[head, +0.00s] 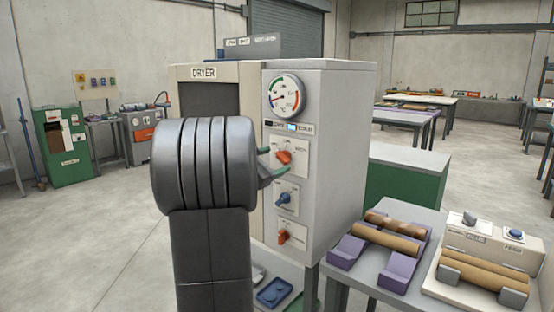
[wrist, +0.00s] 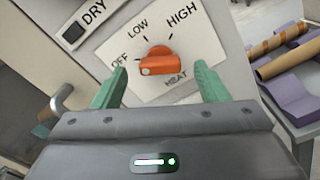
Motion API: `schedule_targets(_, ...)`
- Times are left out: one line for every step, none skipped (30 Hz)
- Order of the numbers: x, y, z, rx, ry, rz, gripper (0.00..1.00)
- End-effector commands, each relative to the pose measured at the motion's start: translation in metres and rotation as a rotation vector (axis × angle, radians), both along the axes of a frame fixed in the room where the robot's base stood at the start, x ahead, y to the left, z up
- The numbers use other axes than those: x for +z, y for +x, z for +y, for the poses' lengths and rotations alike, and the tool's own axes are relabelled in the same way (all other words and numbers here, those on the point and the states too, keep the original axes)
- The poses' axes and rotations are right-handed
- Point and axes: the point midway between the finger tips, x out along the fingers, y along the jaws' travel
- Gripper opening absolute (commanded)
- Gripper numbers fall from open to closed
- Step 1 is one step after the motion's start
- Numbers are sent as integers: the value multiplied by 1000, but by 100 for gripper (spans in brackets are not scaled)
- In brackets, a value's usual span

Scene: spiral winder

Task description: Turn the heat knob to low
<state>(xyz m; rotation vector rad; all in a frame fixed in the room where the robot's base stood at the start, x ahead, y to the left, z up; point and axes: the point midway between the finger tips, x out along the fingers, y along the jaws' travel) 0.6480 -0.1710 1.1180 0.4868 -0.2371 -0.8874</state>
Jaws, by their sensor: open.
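The orange heat knob (wrist: 158,60) sits on a white plate marked OFF, LOW, HIGH and HEAT. Its narrow end, with a pale mark, points left toward the OFF side, not at LOW. In the head view the knob (head: 284,157) is the uppermost one on the dryer's front (head: 335,150). My gripper (wrist: 162,76) is open, with one green finger at each side of the knob. Gaps show between both fingers and the knob, and it holds nothing. In the head view my arm hides part of the dryer and most of my gripper (head: 275,161).
A round dial (head: 284,96) is above. To the right, a table (head: 340,275) carries purple cradles with rolls. A grey door handle (wrist: 62,97) is left of my gripper.

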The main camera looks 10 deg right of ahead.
Motion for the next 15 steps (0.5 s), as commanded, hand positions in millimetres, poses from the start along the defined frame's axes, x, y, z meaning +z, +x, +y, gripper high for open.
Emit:
schedule_targets(0, 4, -6, -1, 0, 0, 67)
schedule_targets(0, 6, -8, -1, 0, 0, 67)
schedule_targets(0, 8, -11, -1, 0, 0, 67)
schedule_targets(1, 10, -13, 0, -1, -1, 67)
schedule_targets(1, 11, -14, 0, -1, -1, 67)
schedule_targets(0, 12, -15, 0, -1, -1, 67)
schedule_targets(0, 13, -16, 1, 0, 0, 67)
schedule_targets(0, 13, -16, 1, 0, 0, 67)
schedule_targets(0, 13, -17, 1, 0, 0, 67)
schedule_targets(0, 13, -17, 1, 0, 0, 67)
schedule_targets(0, 14, -17, 1, 0, 0, 67)
schedule_targets(0, 14, -17, 1, 0, 0, 67)
schedule_targets(0, 13, -17, 1, 0, 0, 67)
schedule_targets(0, 13, -17, 1, 0, 0, 67)
schedule_targets(0, 13, -17, 1, 0, 0, 67)
